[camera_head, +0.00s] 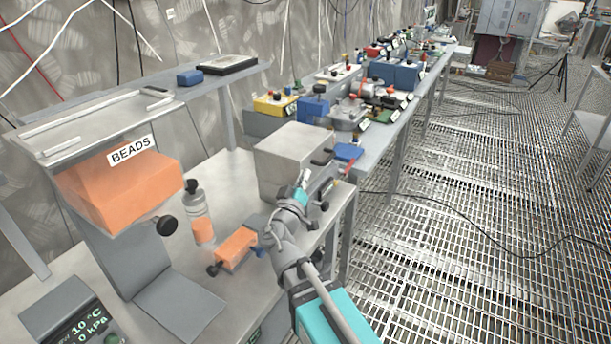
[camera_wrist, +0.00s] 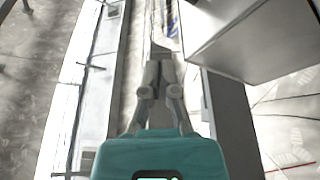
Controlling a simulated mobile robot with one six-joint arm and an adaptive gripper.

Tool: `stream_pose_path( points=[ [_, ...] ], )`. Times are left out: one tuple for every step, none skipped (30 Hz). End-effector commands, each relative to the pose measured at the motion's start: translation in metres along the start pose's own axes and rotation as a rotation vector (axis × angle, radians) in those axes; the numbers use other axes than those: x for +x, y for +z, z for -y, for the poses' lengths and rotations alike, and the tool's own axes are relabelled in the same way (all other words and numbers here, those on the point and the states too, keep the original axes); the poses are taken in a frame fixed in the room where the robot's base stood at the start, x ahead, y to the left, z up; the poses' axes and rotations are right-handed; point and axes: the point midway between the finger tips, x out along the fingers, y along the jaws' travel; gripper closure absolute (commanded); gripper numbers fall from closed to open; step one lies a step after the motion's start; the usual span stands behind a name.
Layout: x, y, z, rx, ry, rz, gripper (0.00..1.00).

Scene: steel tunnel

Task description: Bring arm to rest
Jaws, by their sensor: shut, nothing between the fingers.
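My arm (camera_head: 285,250) reaches from the lower middle of the head view up along the bench's right edge. My gripper (camera_head: 305,175) is at its far end, beside the front right of a grey box-shaped unit (camera_head: 290,155). In the wrist view my gripper (camera_wrist: 160,50) has its fingers closed together with nothing between them. Whether it touches anything is unclear in the head view, where the fingers are small.
The bench (camera_head: 240,290) holds an orange BEADS box (camera_head: 125,185), a bottle (camera_head: 197,205), an orange clamp-like block (camera_head: 236,247) and a display unit (camera_head: 75,315). Several coloured devices line the farther bench (camera_head: 400,105). The grated floor (camera_head: 470,220) at right is mostly clear, with a black cable (camera_head: 500,245).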

Motion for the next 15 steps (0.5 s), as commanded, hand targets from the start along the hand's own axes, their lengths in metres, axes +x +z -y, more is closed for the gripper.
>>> stream_pose_path(
  points=[
    [0.0, 0.0, 0.0, 0.0, 0.0, 0.0, 1.0],
    [0.0, 0.0, 0.0, 0.0, 0.0, 0.0, 1.0],
    [0.0, 0.0, 0.0, 0.0, 0.0, 0.0, 1.0],
    [0.0, 0.0, 0.0, 0.0, 0.0, 0.001, 1.0],
    [0.001, 0.001, -0.001, 0.0, 0.001, 0.003, 1.0],
    [0.001, 0.002, -0.001, 0.0, 0.003, 0.008, 1.0],
    [0.002, 0.004, -0.002, -0.001, 0.005, 0.014, 1.0],
    [0.002, 0.006, -0.003, -0.001, 0.007, 0.021, 1.0],
    [0.003, 0.01, -0.005, -0.002, 0.011, 0.036, 1.0],
    [0.004, 0.013, -0.007, -0.003, 0.015, 0.049, 1.0],
    [0.006, 0.018, -0.009, -0.003, 0.02, 0.065, 1.0],
    [0.007, 0.025, -0.012, -0.005, 0.027, 0.091, 1.0],
    [0.009, 0.031, -0.015, -0.006, 0.033, 0.114, 1.0],
    [0.01, 0.037, -0.018, -0.007, 0.038, 0.139, 1.0],
    [0.012, 0.047, -0.022, -0.009, 0.046, 0.177, 1.0]
  ],
)
